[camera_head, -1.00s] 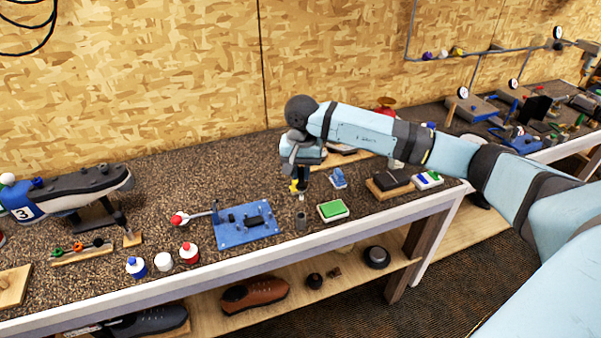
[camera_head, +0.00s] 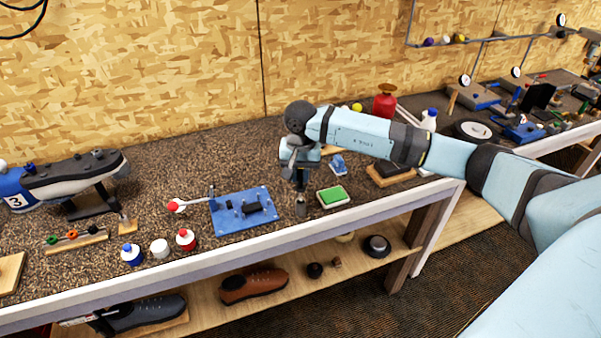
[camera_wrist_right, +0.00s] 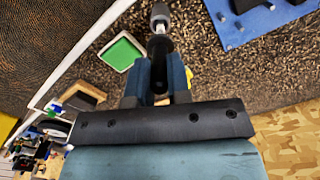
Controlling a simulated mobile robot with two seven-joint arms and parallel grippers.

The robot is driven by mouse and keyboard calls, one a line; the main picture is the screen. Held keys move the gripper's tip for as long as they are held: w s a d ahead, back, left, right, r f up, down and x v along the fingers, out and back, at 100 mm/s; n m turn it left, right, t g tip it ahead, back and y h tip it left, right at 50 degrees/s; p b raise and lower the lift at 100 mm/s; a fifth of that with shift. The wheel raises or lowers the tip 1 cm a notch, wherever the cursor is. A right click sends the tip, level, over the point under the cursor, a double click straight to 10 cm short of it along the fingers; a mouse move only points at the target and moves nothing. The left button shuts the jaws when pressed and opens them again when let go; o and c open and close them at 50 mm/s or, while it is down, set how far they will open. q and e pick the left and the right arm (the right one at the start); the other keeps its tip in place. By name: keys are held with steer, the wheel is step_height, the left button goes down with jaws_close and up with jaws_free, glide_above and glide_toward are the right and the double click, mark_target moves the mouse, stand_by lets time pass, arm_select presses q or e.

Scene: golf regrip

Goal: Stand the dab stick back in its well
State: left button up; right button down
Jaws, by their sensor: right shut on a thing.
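My right gripper (camera_head: 300,180) is shut on the dab stick, above the front part of the bench. In the right wrist view the fingers (camera_wrist_right: 160,80) grip the stick's dark handle (camera_wrist_right: 159,48), which points away from the gripper. The stick's pale lower end meets the small grey well (camera_wrist_right: 159,12). In the head view the well (camera_head: 300,208) stands directly below the gripper, near the bench's front edge. The stick looks roughly upright and in line with the well; I cannot tell how deep its tip is. My left gripper is not in view.
A green pad in a white tray (camera_head: 333,196) sits just right of the well. A blue fixture plate (camera_head: 245,217) lies to the left. Red, white and blue-capped bottles (camera_head: 187,240) stand farther left. A small yellow thing (camera_wrist_right: 190,76) shows beside the fingers.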

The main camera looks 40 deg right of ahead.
steer(key=shift+b, duration=0.35)
stand_by(0.7)
steer(key=shift+f, duration=0.1)
steer(key=shift+f+b, duration=0.5)
steer(key=shift+b, duration=0.25)
steer(key=shift+f, duration=0.25)
steer(key=shift+f+b, duration=0.45)
steer(key=shift+b, duration=0.3)
steer(key=c, duration=1)
jaws_free()
